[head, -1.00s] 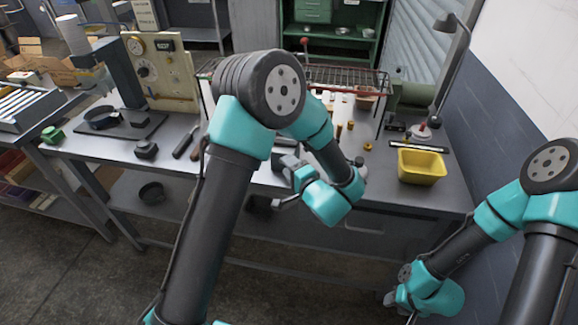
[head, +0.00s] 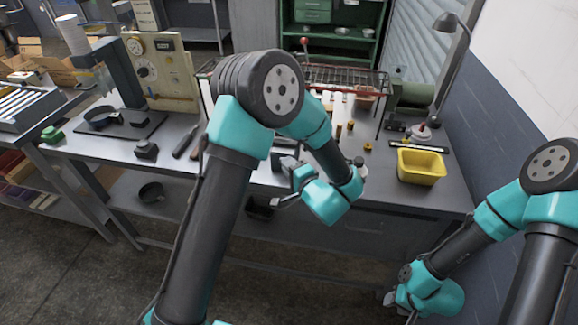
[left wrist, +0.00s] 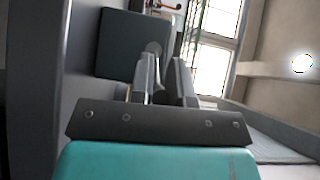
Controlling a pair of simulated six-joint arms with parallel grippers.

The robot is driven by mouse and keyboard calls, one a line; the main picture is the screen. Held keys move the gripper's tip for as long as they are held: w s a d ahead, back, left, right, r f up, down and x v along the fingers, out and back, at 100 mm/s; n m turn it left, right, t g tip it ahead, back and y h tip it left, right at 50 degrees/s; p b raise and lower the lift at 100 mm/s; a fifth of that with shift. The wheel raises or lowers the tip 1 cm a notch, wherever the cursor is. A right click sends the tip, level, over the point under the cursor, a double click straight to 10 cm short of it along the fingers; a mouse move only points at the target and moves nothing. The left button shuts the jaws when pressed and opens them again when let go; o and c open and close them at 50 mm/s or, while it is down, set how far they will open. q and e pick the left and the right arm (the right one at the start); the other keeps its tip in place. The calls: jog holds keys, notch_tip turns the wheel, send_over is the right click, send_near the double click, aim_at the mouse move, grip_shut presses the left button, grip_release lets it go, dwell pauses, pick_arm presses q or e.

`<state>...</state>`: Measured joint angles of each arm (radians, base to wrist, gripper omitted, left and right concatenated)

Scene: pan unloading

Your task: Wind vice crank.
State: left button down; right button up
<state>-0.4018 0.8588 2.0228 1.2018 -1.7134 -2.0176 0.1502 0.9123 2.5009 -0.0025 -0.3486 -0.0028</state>
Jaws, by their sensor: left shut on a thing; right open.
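My left gripper (left wrist: 165,78) is shut on a small grey rounded part (left wrist: 153,47), apparently the vice crank's end; the fingers hide most of it. A dark grey block (left wrist: 120,42), likely part of the vice, stands just beyond the fingertips in the left wrist view. In the head view my left arm reaches to the bench's front edge, and its wrist hides most of the crank and vice. My right gripper (head: 390,299) hangs low at the right, clear of the bench; its fingers are small there but look open and empty.
A yellow bin (head: 421,166) stands on the bench (head: 452,190) to the right of my left wrist. A red wire rack (head: 345,78) and a lamp (head: 446,22) are behind. A gauge panel (head: 160,72) and dark pan (head: 103,117) are at left. The floor in front is open.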

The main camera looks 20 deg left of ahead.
pick_arm(q)
jog(key=shift+r+n, duration=0.25)
jog(key=shift+n, duration=0.05)
dwell(0.6)
jog(key=shift+a+r+n+g+h, duration=0.15)
jog(key=shift+n+g+h, duration=0.15)
jog(key=shift+h, duration=0.2)
jog(key=n+h, duration=0.1)
jog(key=r+n+g+h, duration=0.1)
jog(key=shift+a+h, duration=0.35)
jog(key=shift+h, duration=0.05)
jog(key=n+h, duration=0.1)
jog(key=a+n+h, duration=0.1)
jog(key=h, duration=0.2)
jog(key=shift+a+r+n+g, duration=0.15)
jog(key=shift+r+n+g, duration=0.1)
jog(key=shift+n+g, duration=0.15)
jog(key=n+h, duration=0.1)
jog(key=a+n+h, duration=0.1)
jog(key=h, duration=0.1)
jog(key=shift+s+a+h, duration=0.1)
jog(key=shift+a+h, duration=0.05)
jog(key=shift+h, duration=0.15)
jog(key=shift+a+f+n+h, duration=0.15)
jog(key=shift+n+h, duration=0.15)
jog(key=shift+h, duration=0.3)
jog(key=shift+a+f+n+h, duration=0.15)
jog(key=shift+n+h, duration=0.15)
jog(key=shift+h, duration=0.3)
jog(key=shift+s, duration=0.1)
